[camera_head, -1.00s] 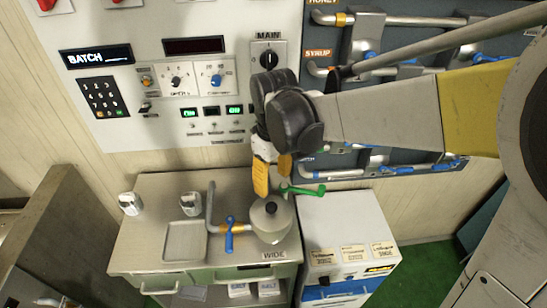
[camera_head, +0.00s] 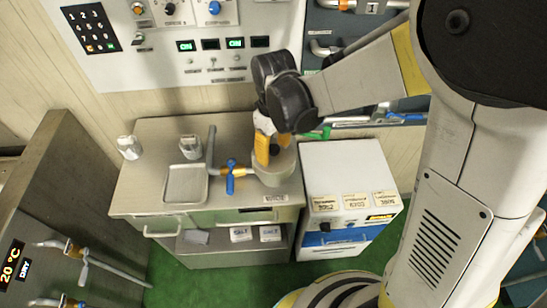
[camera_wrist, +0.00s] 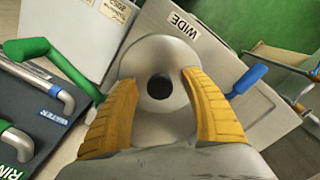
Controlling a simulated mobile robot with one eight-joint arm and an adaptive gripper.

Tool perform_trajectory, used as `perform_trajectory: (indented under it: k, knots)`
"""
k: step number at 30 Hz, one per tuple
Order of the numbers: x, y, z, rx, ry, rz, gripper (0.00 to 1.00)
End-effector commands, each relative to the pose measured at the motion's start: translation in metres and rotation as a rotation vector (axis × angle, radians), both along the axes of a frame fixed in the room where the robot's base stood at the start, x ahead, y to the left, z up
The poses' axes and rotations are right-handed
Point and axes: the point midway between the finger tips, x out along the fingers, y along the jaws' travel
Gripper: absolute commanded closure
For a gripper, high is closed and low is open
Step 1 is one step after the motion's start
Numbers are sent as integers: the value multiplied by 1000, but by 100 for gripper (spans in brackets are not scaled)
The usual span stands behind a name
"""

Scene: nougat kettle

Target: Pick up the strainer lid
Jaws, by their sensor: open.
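The strainer lid, a pale grey round lid with a black knob, appears to be the top of the kettle on the counter. In the wrist view the lid (camera_wrist: 158,118) fills the middle, its knob between my fingers. My gripper (camera_wrist: 158,77) is open, with one orange finger on each side of the knob, over the lid. I cannot tell whether the fingers touch it. In the head view my gripper (camera_head: 267,152) points down at the kettle (camera_head: 276,170) and hides most of the lid and knob.
A blue-handled tap (camera_head: 230,178) stands just left of the kettle, and a green handle (camera_head: 318,134) is close behind on the right. A shallow tray (camera_head: 185,184) and two small metallic items lie farther left on the counter (camera_head: 140,190). A white cabinet (camera_head: 345,170) stands right.

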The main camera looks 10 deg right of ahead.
Motion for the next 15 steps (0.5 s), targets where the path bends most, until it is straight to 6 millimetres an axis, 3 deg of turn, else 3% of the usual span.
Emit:
perform_trajectory:
  k: [5,10,15]
  knots:
    - [0,0,1,0,0,0,47]
    - [0,0,1,0,0,0,99]
    - [0,0,1,0,0,0,100]
